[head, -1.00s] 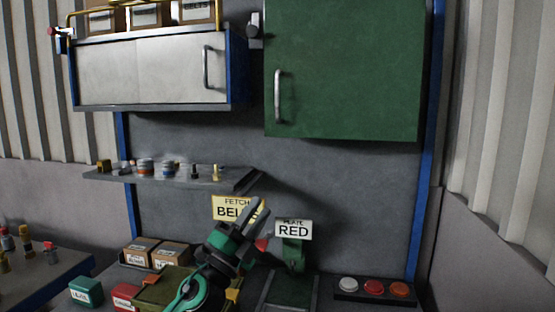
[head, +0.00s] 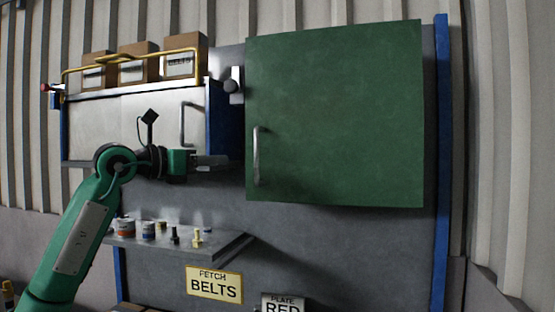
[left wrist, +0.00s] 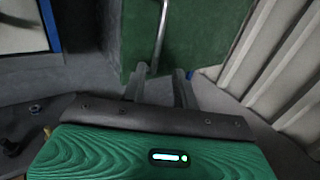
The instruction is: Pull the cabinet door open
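The green cabinet door (head: 340,115) hangs at the upper right of the head view and looks shut. Its upright silver handle (head: 256,157) is near its lower left edge. My left gripper (head: 222,162) is left of this handle, pointing right at it, with a small gap between. In the left wrist view the gripper (left wrist: 160,78) has its two fingers apart with nothing held. The handle (left wrist: 162,30) shows ahead, roughly in line with the finger gap, against the green door (left wrist: 200,30). My right gripper is out of view.
A pale cabinet (head: 95,130) with its own handle is behind my left arm. Boxes (head: 180,58) sit on top behind a yellow rail. A shelf (head: 190,247) with small parts lies below. A "FETCH BELTS" sign (head: 214,285) is underneath.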

